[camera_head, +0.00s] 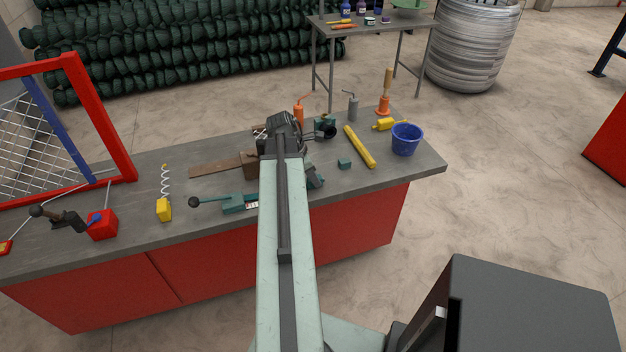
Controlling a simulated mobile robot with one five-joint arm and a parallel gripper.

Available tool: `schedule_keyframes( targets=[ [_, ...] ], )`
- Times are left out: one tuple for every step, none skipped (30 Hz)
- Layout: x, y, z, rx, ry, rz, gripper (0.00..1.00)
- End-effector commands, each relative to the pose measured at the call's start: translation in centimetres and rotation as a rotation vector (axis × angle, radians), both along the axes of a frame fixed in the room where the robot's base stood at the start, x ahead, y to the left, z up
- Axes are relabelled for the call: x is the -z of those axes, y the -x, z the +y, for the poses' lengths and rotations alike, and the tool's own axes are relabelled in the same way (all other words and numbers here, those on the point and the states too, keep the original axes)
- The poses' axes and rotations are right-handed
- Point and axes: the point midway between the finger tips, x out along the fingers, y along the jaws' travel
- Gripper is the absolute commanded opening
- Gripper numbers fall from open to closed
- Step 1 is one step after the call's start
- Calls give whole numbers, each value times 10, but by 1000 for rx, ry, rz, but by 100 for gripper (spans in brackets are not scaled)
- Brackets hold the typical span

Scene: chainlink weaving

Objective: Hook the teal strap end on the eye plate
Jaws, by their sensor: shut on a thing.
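My arm reaches forward over the grey bench, and my gripper (285,122) is at its far end, above the back part of the bench. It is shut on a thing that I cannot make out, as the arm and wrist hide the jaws. A teal device with a black ball-ended lever (235,203) lies at the front of the bench, left of my arm and partly behind it. A small teal block (344,164) lies right of my arm. A teal and black part (324,126) stands just right of my gripper. I cannot tell the strap end or the eye plate for certain.
A brown block (250,164) is left of my arm. A red mesh frame (100,115) stands far left.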

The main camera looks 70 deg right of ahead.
Motion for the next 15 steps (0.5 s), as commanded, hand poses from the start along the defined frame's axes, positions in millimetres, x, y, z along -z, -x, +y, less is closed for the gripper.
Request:
schedule_keyframes(
  targets=[
    [4, 0, 0, 0, 0, 0, 0],
    [5, 0, 0, 0, 0, 0, 0],
    [5, 0, 0, 0, 0, 0, 29],
    [4, 0, 0, 0, 0, 0, 38],
    [3, 0, 0, 0, 0, 0, 46],
    [3, 0, 0, 0, 0, 0, 48],
    [3, 0, 0, 0, 0, 0, 48],
    [3, 0, 0, 0, 0, 0, 48],
    [3, 0, 0, 0, 0, 0, 48],
    [3, 0, 0, 0, 0, 0, 48],
    [3, 0, 0, 0, 0, 0, 48],
    [3, 0, 0, 0, 0, 0, 48],
    [2, 0, 0, 0, 0, 0, 48],
    [3, 0, 0, 0, 0, 0, 48],
    [2, 0, 0, 0, 0, 0, 48]
  ],
)
